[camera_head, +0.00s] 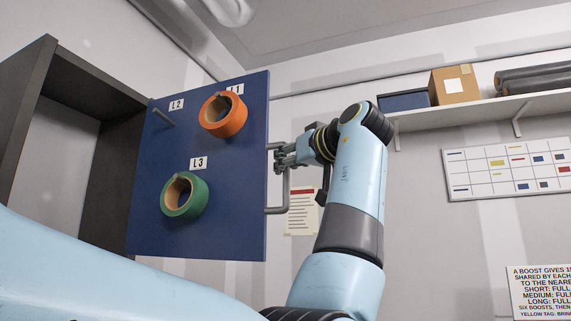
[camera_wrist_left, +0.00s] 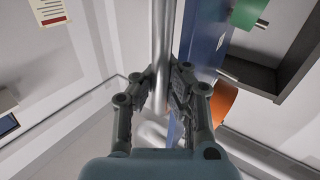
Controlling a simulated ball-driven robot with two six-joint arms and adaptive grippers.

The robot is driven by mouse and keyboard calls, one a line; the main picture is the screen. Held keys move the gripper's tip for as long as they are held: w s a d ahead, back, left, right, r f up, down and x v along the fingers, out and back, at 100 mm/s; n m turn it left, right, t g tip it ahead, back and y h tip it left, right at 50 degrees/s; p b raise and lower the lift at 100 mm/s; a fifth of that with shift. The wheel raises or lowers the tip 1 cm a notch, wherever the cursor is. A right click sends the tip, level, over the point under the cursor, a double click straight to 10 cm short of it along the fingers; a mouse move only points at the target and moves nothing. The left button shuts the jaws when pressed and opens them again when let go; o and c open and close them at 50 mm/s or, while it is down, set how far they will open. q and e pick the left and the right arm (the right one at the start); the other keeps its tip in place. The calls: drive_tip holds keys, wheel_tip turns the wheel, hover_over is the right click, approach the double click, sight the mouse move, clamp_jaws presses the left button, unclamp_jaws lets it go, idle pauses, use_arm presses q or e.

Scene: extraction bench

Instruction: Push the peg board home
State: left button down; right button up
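The peg board (camera_head: 218,160) is an upright blue panel standing out to the right of its dark grey cabinet (camera_head: 88,95). An orange tape roll (camera_head: 236,121) hangs at L1 and a green tape roll (camera_head: 170,205) at L3. The L2 peg (camera_head: 163,117) is bare. A grey bar handle (camera_head: 277,209) is on the board's right edge. My left gripper (camera_head: 284,156) is at the handle's upper part. In the left wrist view the bar (camera_wrist_left: 162,40) runs between the fingers (camera_wrist_left: 163,80), which close on it from both sides. My right gripper is out of view.
A wall shelf (camera_head: 480,112) at the upper right holds a cardboard box (camera_head: 454,86), a blue bin (camera_head: 404,101) and dark rolls (camera_head: 533,79). A chart (camera_head: 507,168) and a notice (camera_head: 301,211) are on the wall. A text sign (camera_head: 541,293) shows at the lower right.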

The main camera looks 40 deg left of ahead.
sight(217, 169)
use_arm(q)
drive_tip(key=shift+s+a, duration=0.1)
drive_tip(key=shift+a, duration=0.1)
drive_tip(key=a, duration=0.2)
drive_tip(key=s+a, duration=0.1)
drive_tip(key=a, duration=0.2)
drive_tip(key=a+b, duration=0.1)
drive_tip(key=a, duration=0.1)
drive_tip(key=shift+s+a, duration=0.15)
drive_tip(key=shift+s, duration=0.25)
drive_tip(key=a, duration=0.2)
drive_tip(key=s+a+b, duration=0.1)
drive_tip(key=a, duration=0.2)
drive_tip(key=s+a, duration=0.1)
drive_tip(key=a, duration=0.2)
drive_tip(key=shift+f, duration=0.1)
drive_tip(key=shift+a+b, duration=0.3)
drive_tip(key=shift+a, duration=0.1)
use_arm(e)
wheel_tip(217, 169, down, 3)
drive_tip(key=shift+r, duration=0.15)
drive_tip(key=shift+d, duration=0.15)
use_arm(q)
drive_tip(key=c, duration=1.4)
unclamp_jaws()
drive_tip(key=shift+s, duration=0.25)
drive_tip(key=shift+o, duration=0.6)
drive_tip(key=shift+w, duration=0.15)
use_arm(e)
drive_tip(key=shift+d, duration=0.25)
